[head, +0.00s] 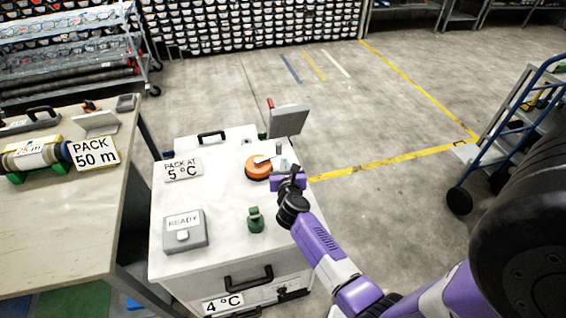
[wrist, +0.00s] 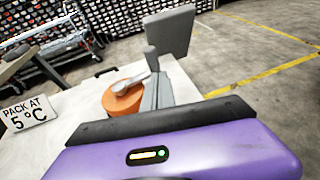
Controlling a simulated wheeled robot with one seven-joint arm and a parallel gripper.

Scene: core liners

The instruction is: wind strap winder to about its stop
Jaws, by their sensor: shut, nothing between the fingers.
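The strap winder is an orange drum (head: 258,168) with a pale crank arm on top, standing on the white cabinet. In the wrist view the orange drum (wrist: 122,100) shows left of centre. Its crank arm (wrist: 137,81) points to the upper right, with an upright grey handle (wrist: 151,58) at its end. My gripper (head: 283,164) is right beside the winder, on its right. In the wrist view the grey fingers (wrist: 157,93) are shut with nothing between them, close to the handle. Whether they touch the crank I cannot tell.
The cabinet top also holds a grey READY box (head: 184,232), a small green object (head: 255,219) and a "PACK AT 5 °C" sign (head: 182,169). A tilted grey panel (head: 288,120) stands behind the winder. A table (head: 60,215) is left; a blue trolley (head: 500,135) is right.

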